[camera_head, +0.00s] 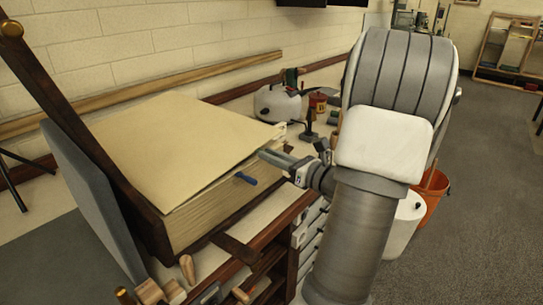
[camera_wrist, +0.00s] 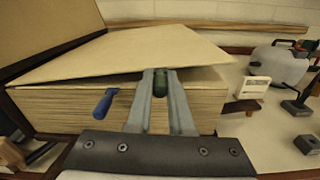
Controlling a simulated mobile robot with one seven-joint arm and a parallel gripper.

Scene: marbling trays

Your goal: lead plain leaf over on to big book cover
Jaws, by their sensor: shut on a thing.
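The plain leaf (camera_head: 180,140) is a large cream sheet on top of the big book's thick page block (camera_head: 215,207). In the wrist view the leaf (camera_wrist: 150,48) has its near edge raised slightly, with a dark gap over the pages (camera_wrist: 60,108). The big book cover (camera_head: 75,125) stands open and tilted at the left, dark-edged; its tan inner face (camera_wrist: 45,25) shows in the wrist view. My gripper (camera_head: 268,156) is at the leaf's near right edge. In the wrist view my gripper (camera_wrist: 160,75) is shut on that edge, with something dark green between the fingertips.
A blue handle (camera_head: 246,178) sticks out from the page block's near side, left of my fingers. A grey panel (camera_head: 88,195) leans beside the cover. Wooden-handled tools (camera_head: 160,292) lie in front.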

